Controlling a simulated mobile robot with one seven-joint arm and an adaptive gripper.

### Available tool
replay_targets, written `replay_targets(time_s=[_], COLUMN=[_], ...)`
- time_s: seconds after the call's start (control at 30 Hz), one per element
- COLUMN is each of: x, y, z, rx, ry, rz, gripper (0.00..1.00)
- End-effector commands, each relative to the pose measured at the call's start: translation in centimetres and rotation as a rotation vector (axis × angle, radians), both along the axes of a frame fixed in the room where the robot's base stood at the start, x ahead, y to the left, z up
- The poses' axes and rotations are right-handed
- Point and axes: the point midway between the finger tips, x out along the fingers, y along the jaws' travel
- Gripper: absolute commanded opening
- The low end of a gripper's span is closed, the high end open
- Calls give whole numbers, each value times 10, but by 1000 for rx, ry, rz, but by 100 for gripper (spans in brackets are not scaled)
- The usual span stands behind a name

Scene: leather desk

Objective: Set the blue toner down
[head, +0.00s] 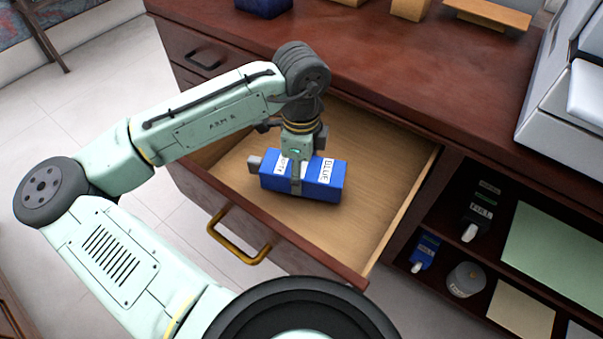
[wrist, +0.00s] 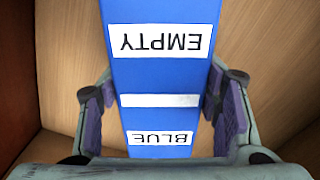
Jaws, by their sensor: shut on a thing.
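The blue toner (head: 322,186) is a blue box with white labels, one reading BLUE. In the wrist view the toner (wrist: 161,75) shows labels reading EMPTY and BLUE. My gripper (head: 297,184) is shut on the toner from above, with a finger on each side of it; the wrist view shows the pads of my gripper (wrist: 160,112) at its sides. The toner is inside the open drawer (head: 300,222), over its bare wooden floor. I cannot tell whether its underside touches the floor.
The drawer has a brass handle (head: 238,240) on its front. The red-brown desk top (head: 400,62) is behind it, with a grey machine (head: 565,125) at the right. Open shelves at the right hold a small blue cartridge (head: 427,250) and a grey jar (head: 467,279). The drawer floor around the toner is clear.

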Motion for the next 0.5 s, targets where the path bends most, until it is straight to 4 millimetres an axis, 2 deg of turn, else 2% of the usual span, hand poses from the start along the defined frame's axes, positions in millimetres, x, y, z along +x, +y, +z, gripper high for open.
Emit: replay_targets(time_s=[0.1,0.47,0.5], x=[0,0,0], y=[0,0,0], z=[-15,-20,-20], rx=[0,-1,0], ry=[0,0,0], rz=[0,-1,-1], gripper=[12,12,59])
